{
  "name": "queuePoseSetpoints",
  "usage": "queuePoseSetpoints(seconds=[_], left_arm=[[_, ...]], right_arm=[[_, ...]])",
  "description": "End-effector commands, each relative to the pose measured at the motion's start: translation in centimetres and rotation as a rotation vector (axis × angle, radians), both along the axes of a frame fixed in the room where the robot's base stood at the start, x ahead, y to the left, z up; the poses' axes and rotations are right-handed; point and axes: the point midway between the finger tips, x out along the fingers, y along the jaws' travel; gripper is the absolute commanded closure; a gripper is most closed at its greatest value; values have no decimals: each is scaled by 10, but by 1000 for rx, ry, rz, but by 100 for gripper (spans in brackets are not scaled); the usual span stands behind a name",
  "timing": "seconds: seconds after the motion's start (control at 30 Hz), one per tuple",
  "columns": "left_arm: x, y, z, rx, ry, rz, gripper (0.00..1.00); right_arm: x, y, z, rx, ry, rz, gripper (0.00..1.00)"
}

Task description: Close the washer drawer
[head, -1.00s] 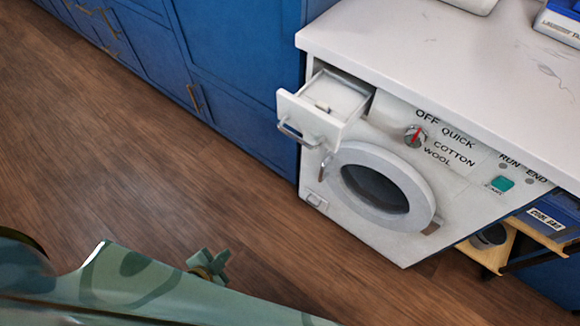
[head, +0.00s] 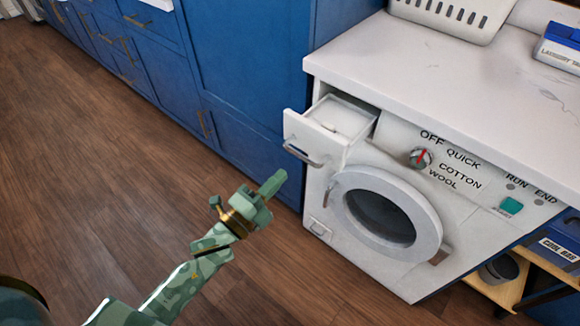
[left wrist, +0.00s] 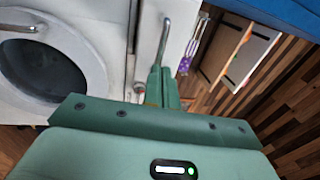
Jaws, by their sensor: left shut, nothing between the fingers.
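The washer drawer (head: 312,137) sticks out open at the upper left of the white washer (head: 400,265), with a metal handle (head: 302,155) on its front. My left gripper (head: 277,182) is shut and empty, in front of the washer and a little below and left of the drawer handle, with a gap between them in the head view. In the left wrist view its fingers (left wrist: 161,86) point toward the washer side, near a metal bar handle (left wrist: 164,42). The round door (head: 385,215) is shut. My right gripper is in neither view.
The white worktop (head: 430,75) above the washer carries a white basket (head: 455,15) and a blue-and-white box (head: 562,45). Blue cabinets (head: 245,75) stand left of the washer. A low wooden shelf (head: 500,288) stands at right. The wooden floor (head: 100,170) is clear.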

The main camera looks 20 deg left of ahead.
Motion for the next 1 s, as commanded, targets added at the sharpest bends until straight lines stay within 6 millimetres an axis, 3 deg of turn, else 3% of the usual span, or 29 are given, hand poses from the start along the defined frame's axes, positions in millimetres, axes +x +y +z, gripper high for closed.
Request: queuePoseSetpoints(seconds=[0.1,0.3,0.8,1.0], left_arm=[[19,-7,2,-1,-1,-1,100],[37,-15,6,-1,1,0,100],[42,-16,8,-2,1,0,100],[60,-23,7,-2,1,1,100]], right_arm=[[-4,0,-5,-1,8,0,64],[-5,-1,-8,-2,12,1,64],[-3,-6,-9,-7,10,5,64],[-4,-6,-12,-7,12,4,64]])
